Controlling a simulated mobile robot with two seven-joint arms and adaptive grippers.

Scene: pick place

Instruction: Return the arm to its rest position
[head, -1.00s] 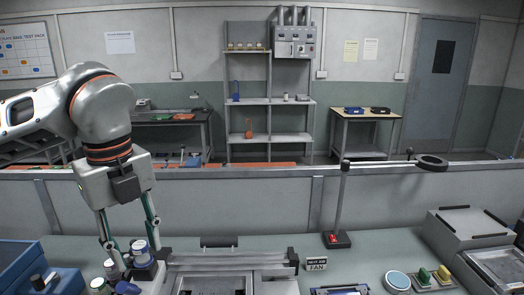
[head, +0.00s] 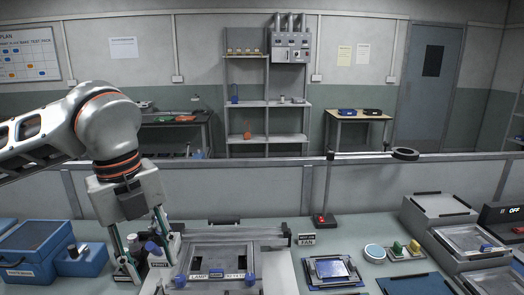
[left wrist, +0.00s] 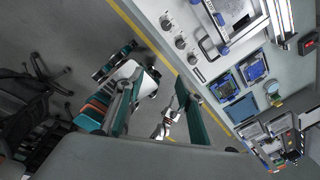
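My left gripper (head: 153,268) hangs fingers down at the left of the head view, in front of the bench (head: 345,225). Its two fingers are spread apart. The left wrist view shows the open gripper (left wrist: 155,115) with nothing held between the fingers and floor beyond them. My left arm reaches in from the left edge with a bent elbow. My right gripper is not in view.
Blue bins (head: 38,250) stand left of the gripper. A grey fixture (head: 220,257) is right of it. Further right are a blue-screened device (head: 332,269), a round white dish (head: 375,252) and grey boxes (head: 438,209). A low partition (head: 240,188) runs behind the bench.

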